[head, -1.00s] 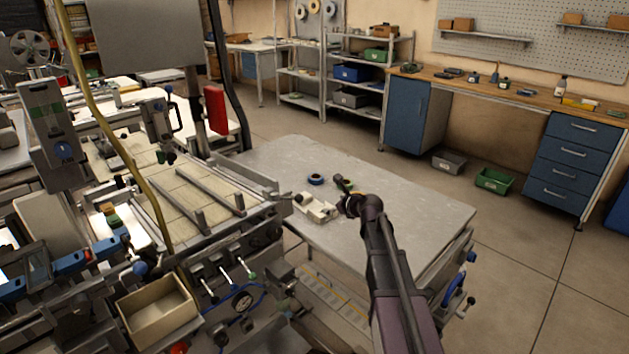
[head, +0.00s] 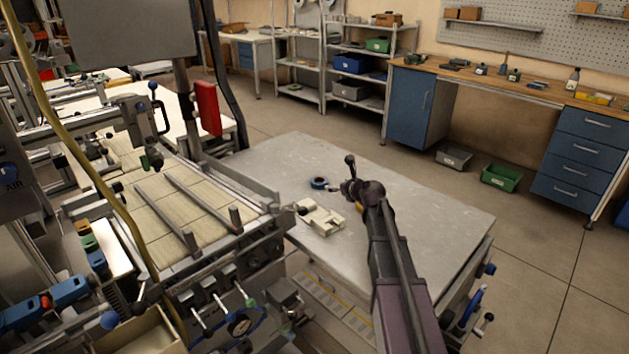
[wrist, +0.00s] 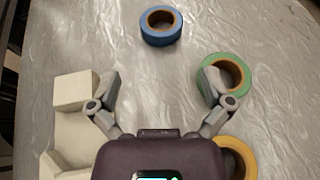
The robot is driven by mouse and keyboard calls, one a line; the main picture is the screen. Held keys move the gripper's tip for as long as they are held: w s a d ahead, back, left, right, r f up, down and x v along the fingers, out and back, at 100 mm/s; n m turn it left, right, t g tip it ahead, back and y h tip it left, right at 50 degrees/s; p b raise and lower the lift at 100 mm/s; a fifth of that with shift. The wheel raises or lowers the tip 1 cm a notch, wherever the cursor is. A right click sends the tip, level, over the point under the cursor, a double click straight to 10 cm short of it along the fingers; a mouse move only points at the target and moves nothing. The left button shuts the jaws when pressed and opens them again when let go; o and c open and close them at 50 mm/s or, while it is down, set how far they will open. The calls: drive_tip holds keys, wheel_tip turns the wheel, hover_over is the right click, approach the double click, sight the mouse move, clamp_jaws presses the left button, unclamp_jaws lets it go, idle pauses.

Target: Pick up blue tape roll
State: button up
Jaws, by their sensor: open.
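The blue tape roll (head: 319,183) lies flat on the grey table (head: 440,210), left of my gripper (head: 347,188) in the head view. In the wrist view the blue tape roll (wrist: 161,27) is at the top centre, beyond my fingertips and apart from them. My gripper (wrist: 160,85) is open and empty, with its two fingers spread wide. A green tape roll (wrist: 238,66) lies by the right finger, which partly overlaps it in the picture. A yellow tape roll (wrist: 246,160) is lower right, partly hidden by my gripper body.
A cream dispenser-like block (head: 320,218) stands left of my gripper and shows by the left finger in the wrist view (wrist: 72,125). A machine with rails (head: 180,205) borders the table's left side. The table's right part is bare.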

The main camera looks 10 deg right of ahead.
drive_tip(key=shift+w+r, duration=0.1)
drive_tip(key=b, duration=0.3)
approach(317, 179)
drive_tip(key=shift+x, duration=1.85)
drive_tip(key=shift+a, duration=0.15)
drive_tip(key=shift+b+x, duration=1.25)
drive_tip(key=shift+x, duration=1.35)
drive_tip(key=c, duration=0.8)
